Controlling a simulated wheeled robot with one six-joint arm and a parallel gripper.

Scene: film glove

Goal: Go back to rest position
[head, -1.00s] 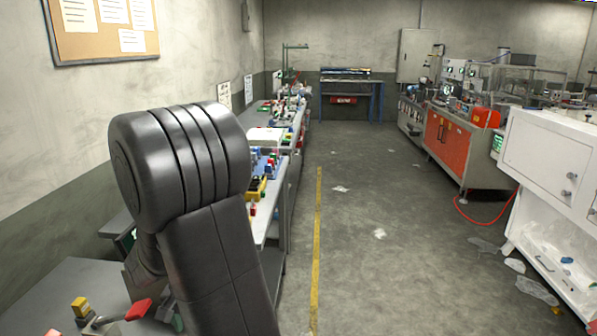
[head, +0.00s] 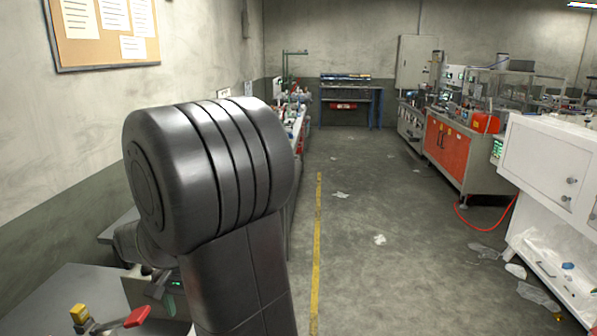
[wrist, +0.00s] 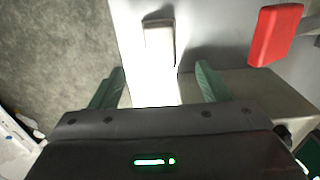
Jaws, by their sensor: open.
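My gripper (wrist: 158,88) shows in the wrist view with its two green fingers spread apart. Nothing is between the fingers. Beyond the fingertips, a small pale block-shaped object (wrist: 160,43) lies on a light surface, apart from them. In the head view my dark arm fills the left centre, and it hides most of the workbench behind it.
A red piece (wrist: 275,35) is at the upper right of the wrist view. In the head view, a grey table (head: 60,295) with a red-handled item (head: 137,317) is at lower left. A white cabinet (head: 550,165) stands at right. The floor (head: 400,270) has scattered litter but is largely open.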

